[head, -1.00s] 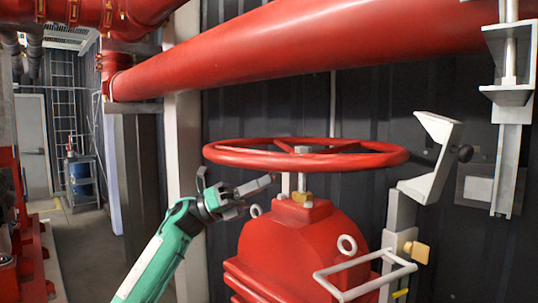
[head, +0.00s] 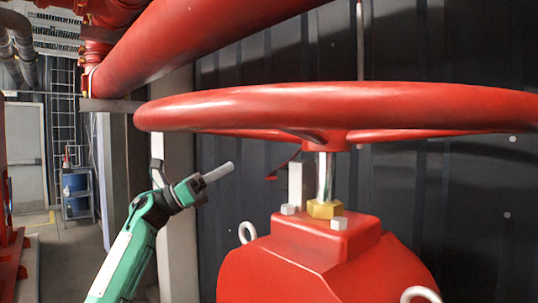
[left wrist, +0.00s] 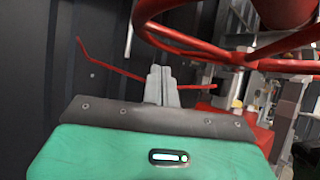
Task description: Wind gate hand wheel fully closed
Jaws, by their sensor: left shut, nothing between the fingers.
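The red gate hand wheel (head: 330,108) spans the head view at close range, seen nearly edge-on, on a shiny stem above the red valve body (head: 318,262). In the left wrist view the wheel (left wrist: 172,28) shows at the upper right. My left gripper (head: 232,165) is below the wheel's rim, left of the stem, pointing right. It is shut and empty, apart from the wheel. Its closed fingers (left wrist: 160,82) show in the left wrist view. My right gripper is not in view.
A thick red pipe (head: 185,50) runs overhead. A dark corrugated wall (head: 470,190) stands behind the valve. A thin red rod (left wrist: 105,68) shows behind the fingers in the left wrist view.

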